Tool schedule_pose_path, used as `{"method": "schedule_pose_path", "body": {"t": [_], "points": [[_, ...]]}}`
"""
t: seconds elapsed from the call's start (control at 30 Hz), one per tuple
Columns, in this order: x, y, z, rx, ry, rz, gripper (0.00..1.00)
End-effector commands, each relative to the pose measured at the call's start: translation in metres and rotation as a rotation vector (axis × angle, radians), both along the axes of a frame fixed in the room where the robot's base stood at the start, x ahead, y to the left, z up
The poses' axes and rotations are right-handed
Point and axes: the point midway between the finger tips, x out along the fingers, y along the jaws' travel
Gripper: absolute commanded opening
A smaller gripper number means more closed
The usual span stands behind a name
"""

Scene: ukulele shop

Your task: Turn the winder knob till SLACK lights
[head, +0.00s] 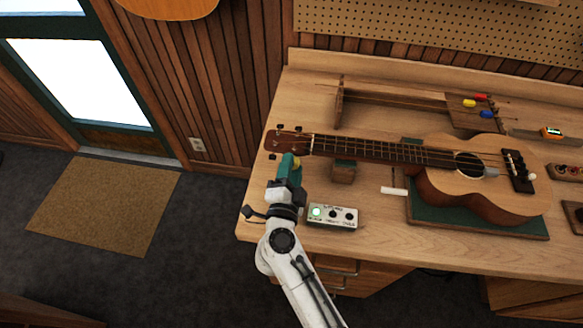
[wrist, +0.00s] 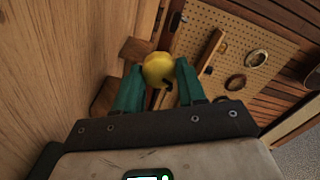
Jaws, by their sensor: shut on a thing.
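The ukulele (head: 440,172) lies face up on the workbench, its headstock (head: 287,138) toward the left. My gripper (head: 294,163) is at the headstock's near edge. In the wrist view, my green fingers (wrist: 159,84) are shut on the yellow winder knob (wrist: 158,66), one finger on each side. The knob also shows as a small yellow patch in the head view (head: 297,160), mostly hidden by my gripper. A pale indicator box (head: 332,224) sits on the bench just right of my wrist. Its leftmost lamp (head: 316,211) glows green; the other two are dark. Its labels are too small to read.
A neck block (head: 344,172) supports the ukulele and a green mat (head: 486,223) lies under its body. Coloured-handled tools (head: 481,98) stand behind on the workbench (head: 380,238). Open floor lies left of the bench.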

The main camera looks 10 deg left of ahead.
Motion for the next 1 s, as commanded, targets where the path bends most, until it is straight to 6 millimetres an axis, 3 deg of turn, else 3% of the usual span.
{"method": "schedule_pose_path", "body": {"t": [0.47,0.5,0.6,0.87,1.0], "points": [[-0.001,0.002,-0.002,-0.016,0.004,0.005,0.09],[-0.001,0.002,-0.002,-0.016,0.005,0.006,0.42],[-0.001,0.002,-0.002,-0.016,0.004,0.005,0.50],[-0.002,0.001,-0.001,-0.015,0.003,0.002,0.50],[-0.016,0.001,-0.002,-0.015,0.002,0.004,0.50]]}}
